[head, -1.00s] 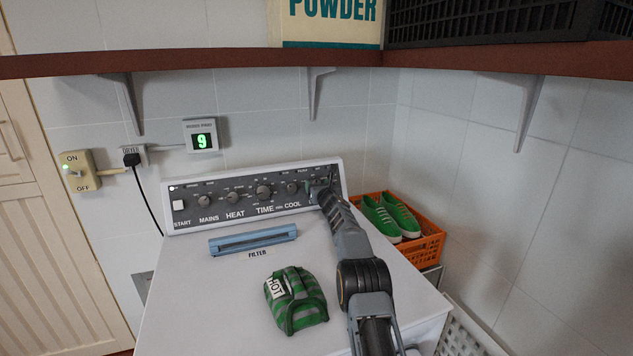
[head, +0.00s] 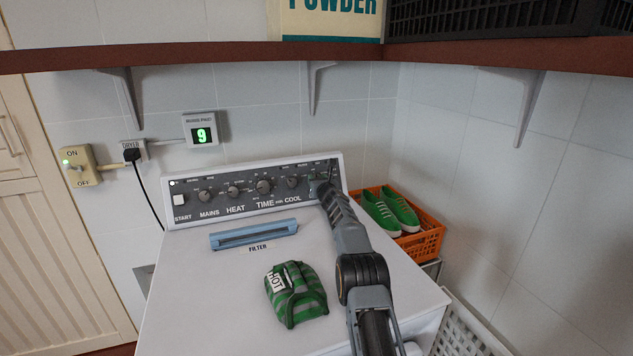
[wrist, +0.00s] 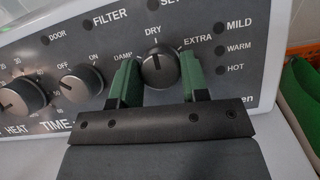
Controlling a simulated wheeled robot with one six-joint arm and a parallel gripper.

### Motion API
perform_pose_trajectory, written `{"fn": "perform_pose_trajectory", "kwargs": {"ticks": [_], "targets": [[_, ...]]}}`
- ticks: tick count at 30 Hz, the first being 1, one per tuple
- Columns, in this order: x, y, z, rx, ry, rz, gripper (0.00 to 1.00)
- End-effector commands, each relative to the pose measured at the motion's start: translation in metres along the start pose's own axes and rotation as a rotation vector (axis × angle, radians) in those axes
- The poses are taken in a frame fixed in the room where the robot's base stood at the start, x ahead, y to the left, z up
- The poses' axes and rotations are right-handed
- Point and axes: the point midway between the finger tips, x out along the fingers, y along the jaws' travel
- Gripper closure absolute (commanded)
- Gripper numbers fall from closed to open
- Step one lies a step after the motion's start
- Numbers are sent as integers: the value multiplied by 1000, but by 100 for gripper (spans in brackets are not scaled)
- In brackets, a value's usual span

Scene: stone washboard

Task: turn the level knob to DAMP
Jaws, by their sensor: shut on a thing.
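The level knob (wrist: 160,69) is a dark round knob with a silvery face, on the dryer's control panel. DAMP is printed at its upper left, DRY above it and EXTRA at its upper right. Its white pointer line points up, close to DRY. My gripper (wrist: 158,80) has green fingers on both sides of the knob and is shut on it. In the head view my gripper (head: 316,184) is at the right end of the panel and hides the knob.
The COOL knob (wrist: 81,83) sits close on the left. A green striped cloth item (head: 295,294) marked HOT and a blue filter handle (head: 253,234) are on the dryer top (head: 200,290). An orange crate (head: 425,240) with green shoes stands at right. A shelf (head: 230,56) runs above.

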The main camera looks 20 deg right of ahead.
Motion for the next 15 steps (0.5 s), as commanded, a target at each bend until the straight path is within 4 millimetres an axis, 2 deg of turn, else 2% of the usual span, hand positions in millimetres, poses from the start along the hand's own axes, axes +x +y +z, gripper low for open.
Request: {"fn": "perform_pose_trajectory", "kwargs": {"ticks": [7,15], "targets": [[0,1,1,-29,0,15,82],[0,-1,4,-177,0,83,82]]}}
